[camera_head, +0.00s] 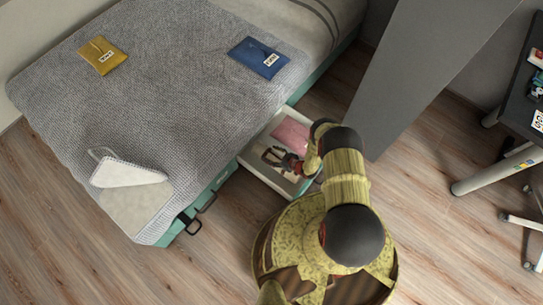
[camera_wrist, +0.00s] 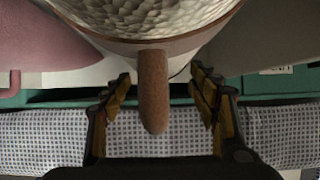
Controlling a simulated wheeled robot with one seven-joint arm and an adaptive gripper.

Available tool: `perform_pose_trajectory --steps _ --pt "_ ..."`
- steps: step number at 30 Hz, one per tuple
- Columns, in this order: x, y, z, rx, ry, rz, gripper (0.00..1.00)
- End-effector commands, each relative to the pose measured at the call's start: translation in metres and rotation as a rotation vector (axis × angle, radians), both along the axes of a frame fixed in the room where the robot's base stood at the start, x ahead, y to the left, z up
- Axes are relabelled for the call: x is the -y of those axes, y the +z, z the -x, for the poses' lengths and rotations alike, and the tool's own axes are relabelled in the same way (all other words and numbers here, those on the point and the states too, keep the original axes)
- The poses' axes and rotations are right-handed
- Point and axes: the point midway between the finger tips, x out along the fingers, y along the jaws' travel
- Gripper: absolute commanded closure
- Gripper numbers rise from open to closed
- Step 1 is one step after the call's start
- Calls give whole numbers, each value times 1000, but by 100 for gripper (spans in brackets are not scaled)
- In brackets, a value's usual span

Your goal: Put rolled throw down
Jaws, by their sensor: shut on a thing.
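My gripper (camera_head: 286,162) is low over the pulled-out drawer (camera_head: 253,172) beside the bed. In the wrist view its two fingers (camera_wrist: 163,92) stand apart on either side of a brown handle (camera_wrist: 153,88).
A pink thing (camera_head: 292,134) lies in the drawer. A grey panel (camera_head: 415,70) and a desk (camera_head: 515,95) stand right. Floor at lower left is clear.

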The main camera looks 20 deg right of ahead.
Motion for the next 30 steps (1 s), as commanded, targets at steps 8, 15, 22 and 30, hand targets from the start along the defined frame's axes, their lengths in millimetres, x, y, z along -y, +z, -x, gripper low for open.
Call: perform_pose_trajectory --steps 8,15,22,30 --pt "0 -4 -2 3 0 1 100" --pt "0 -6 -1 0 0 1 34" --pt "0 -6 -1 0 0 1 22" --pt "0 -6 0 0 0 1 22"
